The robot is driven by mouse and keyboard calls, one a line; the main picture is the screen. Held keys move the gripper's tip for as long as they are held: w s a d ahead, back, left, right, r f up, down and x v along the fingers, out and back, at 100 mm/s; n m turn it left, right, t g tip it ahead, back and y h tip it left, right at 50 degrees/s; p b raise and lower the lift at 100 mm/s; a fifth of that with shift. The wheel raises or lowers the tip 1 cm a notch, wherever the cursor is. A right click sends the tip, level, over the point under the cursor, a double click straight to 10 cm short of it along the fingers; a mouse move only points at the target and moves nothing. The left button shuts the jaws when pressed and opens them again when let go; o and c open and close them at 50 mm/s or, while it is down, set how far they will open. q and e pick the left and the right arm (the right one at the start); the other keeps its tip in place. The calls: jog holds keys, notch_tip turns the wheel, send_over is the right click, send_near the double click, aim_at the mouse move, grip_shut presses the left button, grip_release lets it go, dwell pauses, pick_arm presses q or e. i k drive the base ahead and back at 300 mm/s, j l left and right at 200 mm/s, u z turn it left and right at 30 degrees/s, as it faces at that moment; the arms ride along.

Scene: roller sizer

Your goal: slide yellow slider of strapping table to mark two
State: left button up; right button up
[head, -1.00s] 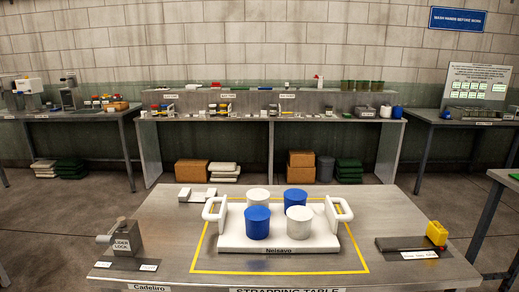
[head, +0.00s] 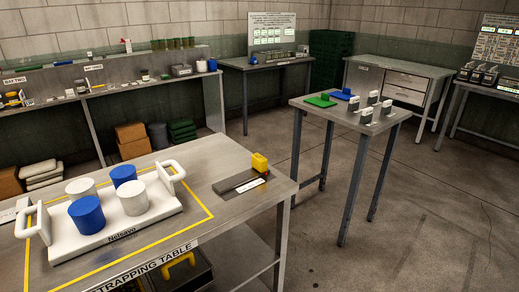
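The strapping table (head: 207,154) stands at the lower left in the head view. Its yellow slider (head: 260,162) sits at the far right end of a dark track plate (head: 240,181) on the table's right side. A white label lies along the track; its marks are too small to read. Neither of my grippers shows in the head view, and nothing touches the slider.
A white tray (head: 113,232) with handles holds blue and white cups inside a yellow outline on the table. A smaller table (head: 335,110) with green, blue and white items stands to the right. The floor (head: 400,235) at the right is clear.

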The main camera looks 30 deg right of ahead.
aim_at(258, 162)
jog(key=z, duration=1)
